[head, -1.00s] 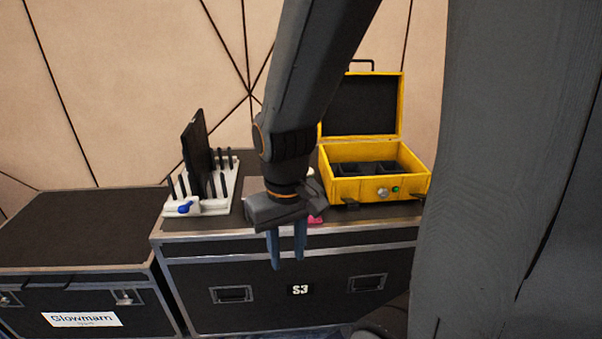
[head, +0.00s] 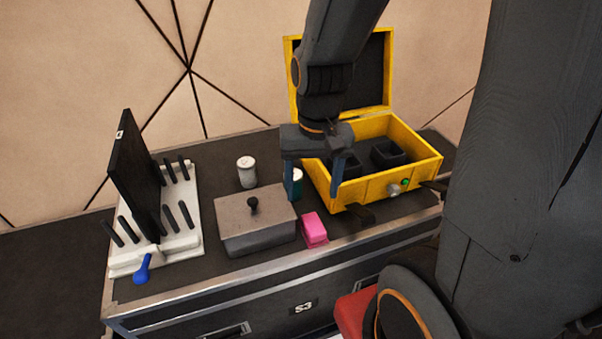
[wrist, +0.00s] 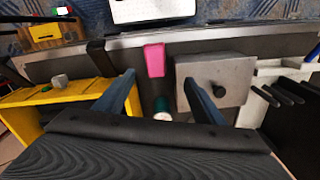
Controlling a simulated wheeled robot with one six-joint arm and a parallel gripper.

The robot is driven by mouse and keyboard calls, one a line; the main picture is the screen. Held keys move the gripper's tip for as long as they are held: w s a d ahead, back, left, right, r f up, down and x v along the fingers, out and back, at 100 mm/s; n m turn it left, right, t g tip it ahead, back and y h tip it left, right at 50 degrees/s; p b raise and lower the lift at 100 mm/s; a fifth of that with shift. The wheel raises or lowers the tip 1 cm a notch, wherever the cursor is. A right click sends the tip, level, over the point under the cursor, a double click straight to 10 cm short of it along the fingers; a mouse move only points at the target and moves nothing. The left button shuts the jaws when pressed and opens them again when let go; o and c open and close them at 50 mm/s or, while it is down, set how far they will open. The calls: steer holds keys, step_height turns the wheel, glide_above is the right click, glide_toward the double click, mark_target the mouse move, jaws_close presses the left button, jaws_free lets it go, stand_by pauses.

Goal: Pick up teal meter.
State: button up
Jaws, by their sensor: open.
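The teal meter (head: 297,183) looks like a small upright cylinder with a whitish top, standing on the black flight case beside the grey lidded box. My gripper's left finger partly hides it in the head view. In the wrist view the teal meter (wrist: 161,104) shows between the two fingers, its lower part near the gripper body. My gripper (head: 312,189) is open and empty, pointing down; in the wrist view its fingers (wrist: 158,78) are spread apart. I cannot tell whether a finger touches the meter.
The grey lidded box (head: 255,222) and pink block (head: 314,229) stand close to the meter. The open yellow case (head: 375,185) is at right. A white can (head: 246,171) stands behind. A white rack (head: 185,235) with black rods, a dark panel and a blue-handled item is at left.

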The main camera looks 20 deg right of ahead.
mark_target(295, 175)
steer(key=w+f+m+p, duration=0.1)
steer(key=w+m+p, duration=0.1)
steer(key=w+m, duration=0.2)
steer(key=w+f+m+p, duration=0.2)
steer(key=w+m+p, duration=0.1)
steer(key=m, duration=0.5)
steer(key=w+f+m+y+p, duration=0.1)
steer(key=w+f+m+p, duration=0.1)
steer(key=w+m, duration=0.4)
steer(key=shift+d+p, duration=0.4)
steer(key=shift+p, duration=0.1)
steer(key=shift+w+f+m, duration=0.35)
steer(key=shift+f+m, duration=0.1)
steer(key=shift+m, duration=0.35)
steer(key=shift+f, duration=0.25)
steer(key=shift+w+a+f+p, duration=0.15)
steer(key=shift+f+p, duration=0.25)
steer(key=shift+f, duration=0.8)
steer(key=shift+w+a+f+p, duration=0.1)
steer(key=shift+w+f+p, duration=0.25)
steer(key=shift+f, duration=0.85)
steer(key=shift+w+a+f+p, duration=0.1)
steer(key=shift+f+p, duration=0.4)
steer(key=shift+f, duration=0.7)
steer(key=shift+c, duration=0.2)
steer(key=c, duration=1.2)
